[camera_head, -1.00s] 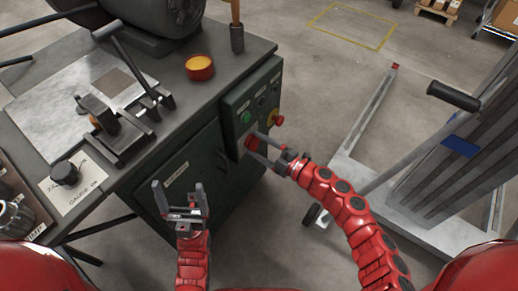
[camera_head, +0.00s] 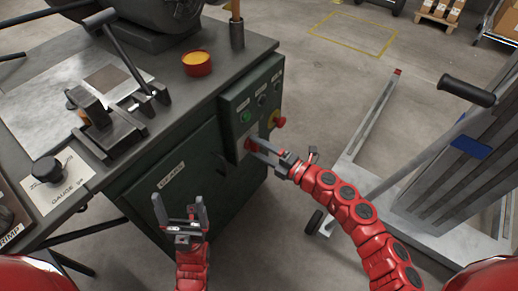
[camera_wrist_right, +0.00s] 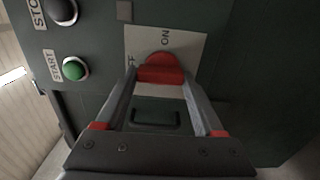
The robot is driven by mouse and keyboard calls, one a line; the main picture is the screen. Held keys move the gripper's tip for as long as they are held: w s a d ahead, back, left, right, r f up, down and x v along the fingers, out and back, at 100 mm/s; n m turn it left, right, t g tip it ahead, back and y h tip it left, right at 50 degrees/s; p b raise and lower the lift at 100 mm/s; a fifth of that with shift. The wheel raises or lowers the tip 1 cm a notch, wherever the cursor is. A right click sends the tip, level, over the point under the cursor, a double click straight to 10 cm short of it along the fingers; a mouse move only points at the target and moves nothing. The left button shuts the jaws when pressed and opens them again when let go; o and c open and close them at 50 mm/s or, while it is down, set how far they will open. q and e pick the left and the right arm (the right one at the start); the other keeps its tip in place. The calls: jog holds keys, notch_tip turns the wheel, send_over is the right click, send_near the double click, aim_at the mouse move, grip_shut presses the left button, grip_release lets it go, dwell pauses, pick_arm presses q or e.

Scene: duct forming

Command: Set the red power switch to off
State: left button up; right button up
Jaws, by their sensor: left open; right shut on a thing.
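The red power switch (camera_wrist_right: 160,68) sits on a pale label plate (camera_wrist_right: 190,50) with "ON" at its upper right and partly hidden "OFF" lettering at its left. It also shows in the head view (camera_head: 249,145) on the green cabinet's control panel. My right gripper (camera_wrist_right: 160,76) is shut on the red switch, its fingers converging on it from in front. The fingers hide part of the knob, and I cannot tell which setting it points to. My left gripper (camera_head: 179,206) is open and empty, in front of the cabinet door.
The green START button (camera_wrist_right: 74,69) and black STOP button (camera_wrist_right: 62,11) are near the switch. A red emergency knob (camera_head: 278,122) sticks out at the panel's right.

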dwell(0.3)
jog(key=o, duration=1.4)
jog(key=shift+d, duration=0.1)
jog(key=p+v, duration=0.4)
jog(key=v, duration=1.3)
jog(key=shift+s+d, duration=0.1)
